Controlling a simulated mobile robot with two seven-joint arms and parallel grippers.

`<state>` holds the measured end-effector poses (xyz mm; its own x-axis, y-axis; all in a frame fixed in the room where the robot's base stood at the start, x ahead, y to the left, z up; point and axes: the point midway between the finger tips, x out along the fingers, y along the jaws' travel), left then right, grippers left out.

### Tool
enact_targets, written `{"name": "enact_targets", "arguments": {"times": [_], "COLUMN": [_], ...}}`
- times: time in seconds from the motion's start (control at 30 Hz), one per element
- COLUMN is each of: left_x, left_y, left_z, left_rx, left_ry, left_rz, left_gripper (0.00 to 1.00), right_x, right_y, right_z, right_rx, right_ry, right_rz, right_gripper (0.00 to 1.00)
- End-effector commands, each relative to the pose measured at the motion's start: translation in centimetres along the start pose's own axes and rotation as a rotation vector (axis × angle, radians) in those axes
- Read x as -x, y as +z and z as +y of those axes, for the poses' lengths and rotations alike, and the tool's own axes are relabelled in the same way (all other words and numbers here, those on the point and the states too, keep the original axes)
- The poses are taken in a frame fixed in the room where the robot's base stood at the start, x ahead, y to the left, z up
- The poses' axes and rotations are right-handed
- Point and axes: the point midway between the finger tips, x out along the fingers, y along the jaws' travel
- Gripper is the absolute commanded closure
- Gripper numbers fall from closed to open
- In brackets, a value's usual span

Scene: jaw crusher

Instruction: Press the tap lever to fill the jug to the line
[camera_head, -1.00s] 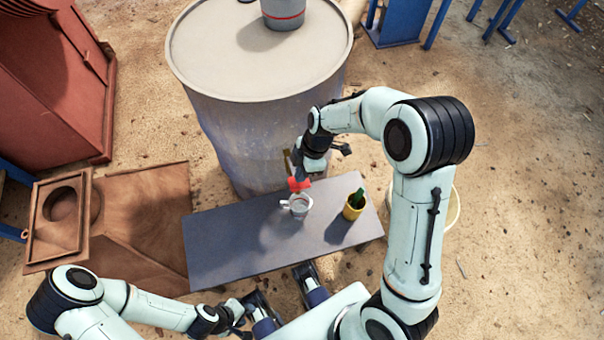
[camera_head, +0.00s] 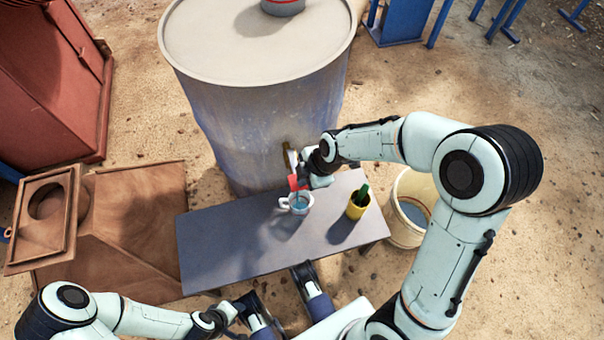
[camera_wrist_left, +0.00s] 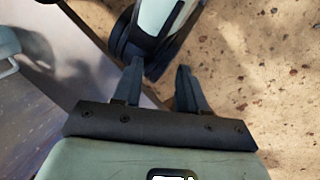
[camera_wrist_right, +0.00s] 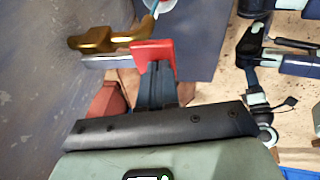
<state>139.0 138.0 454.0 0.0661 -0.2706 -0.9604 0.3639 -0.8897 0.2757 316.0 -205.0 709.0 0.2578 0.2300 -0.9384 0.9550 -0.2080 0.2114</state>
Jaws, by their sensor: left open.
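The white jug (camera_head: 297,204) stands upright on the grey bench under the tap, with blue water showing inside. It shows partly at the top of the right wrist view (camera_wrist_right: 163,5). The brass tap (camera_wrist_right: 100,40) comes out of the drum's side and carries a red-ended lever (camera_wrist_right: 152,54). My right gripper (camera_wrist_right: 158,72) is shut, its fingertips at the red lever end and seemingly touching it. The head view shows the red end (camera_head: 294,183) above the jug. The fill line cannot be made out. My left gripper (camera_wrist_left: 160,72) is open and empty near the bench's front edge.
The large drum (camera_head: 260,110) stands behind the grey bench (camera_head: 225,245). A yellow cup (camera_head: 357,208) holding a green item stands right of the jug. A pale bucket (camera_head: 402,225) is on the ground at the right. The bench's left part is clear.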

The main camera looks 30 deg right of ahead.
Motion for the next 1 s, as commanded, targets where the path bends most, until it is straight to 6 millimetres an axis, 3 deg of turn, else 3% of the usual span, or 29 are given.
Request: {"name": "enact_targets", "arguments": {"times": [0.03, 0.1, 0.3, 1.0], "left_x": [-1.5, -2.4, -3.4, -3.3], "left_y": [-1.6, -3.1, -5.7, -5.8], "left_z": [-0.6, -1.0, -1.5, -1.5], "left_rx": [0.005, 0.009, 0.014, 0.013], "left_ry": [-0.004, -0.006, -0.010, -0.010], "left_rz": [0.040, 0.084, 0.155, 0.159], "left_gripper": [0.58, 0.58, 0.58, 0.58], "right_x": [-1.1, -1.5, -2.2, -2.1], "right_y": [0.3, 0.4, 0.6, 0.6], "right_z": [-0.1, -0.1, 0.0, -0.1], "right_rx": [0.009, 0.017, 0.020, 0.019], "right_ry": [0.032, 0.060, 0.065, 0.061], "right_rz": [0.000, 0.000, 0.000, -0.001], "right_gripper": [1.00, 1.00, 1.00, 1.00]}}
